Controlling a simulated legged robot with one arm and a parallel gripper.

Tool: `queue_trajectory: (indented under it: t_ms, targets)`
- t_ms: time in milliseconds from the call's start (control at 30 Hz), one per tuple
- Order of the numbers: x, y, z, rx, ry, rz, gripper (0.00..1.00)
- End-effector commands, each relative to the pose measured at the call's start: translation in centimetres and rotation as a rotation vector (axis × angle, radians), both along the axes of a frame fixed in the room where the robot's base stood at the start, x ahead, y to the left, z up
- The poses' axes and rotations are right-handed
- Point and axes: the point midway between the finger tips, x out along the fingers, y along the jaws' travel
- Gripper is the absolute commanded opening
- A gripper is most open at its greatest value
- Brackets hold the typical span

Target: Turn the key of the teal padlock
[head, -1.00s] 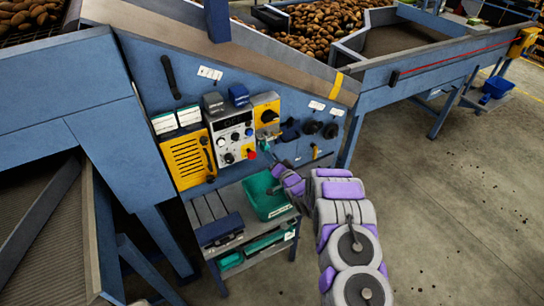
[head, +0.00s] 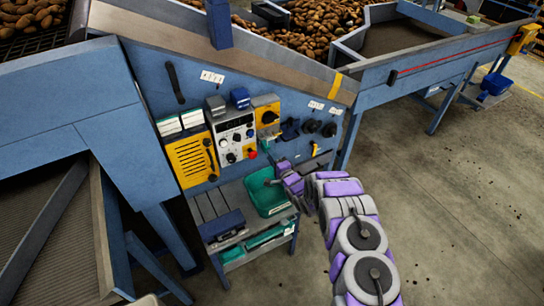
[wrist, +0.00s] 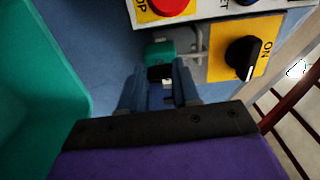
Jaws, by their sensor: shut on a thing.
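The teal padlock (wrist: 160,52) hangs on a grey shackle against the blue panel, beside the yellow switch plate, in the wrist view. Its dark lower end faces my gripper. My gripper (wrist: 161,95) is just below the padlock, with its two fingers shut on the key (wrist: 167,83); only a small pale and dark bit of the key shows between them. I cannot tell how far the key is turned. In the head view my gripper (head: 271,182) is small, in front of the panel and above the teal bin's edge.
A black rotary switch (wrist: 243,57) marked ON sits right of the padlock. A red stop button (wrist: 170,5) is above it. The teal bin (wrist: 35,90) stands close on the left. In the head view, a control box (head: 233,138) and yellow grille (head: 191,160) are left of the switch.

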Motion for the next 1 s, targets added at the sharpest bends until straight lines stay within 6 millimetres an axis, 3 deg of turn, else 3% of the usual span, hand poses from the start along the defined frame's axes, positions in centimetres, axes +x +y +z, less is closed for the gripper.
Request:
queue_trajectory:
  t_ms: [567, 600, 867, 1000]
  targets:
    - [-0.04, -0.32, -0.44, 0.026, 0.029, -0.006, 0.00]
    - [-0.04, -0.33, -0.44, 0.026, 0.029, -0.006, 0.32]
    - [-0.08, -0.18, -0.23, 0.027, 0.024, -0.004, 0.57]
    - [-0.10, -0.07, -0.13, 0.027, 0.022, -0.003, 0.57]
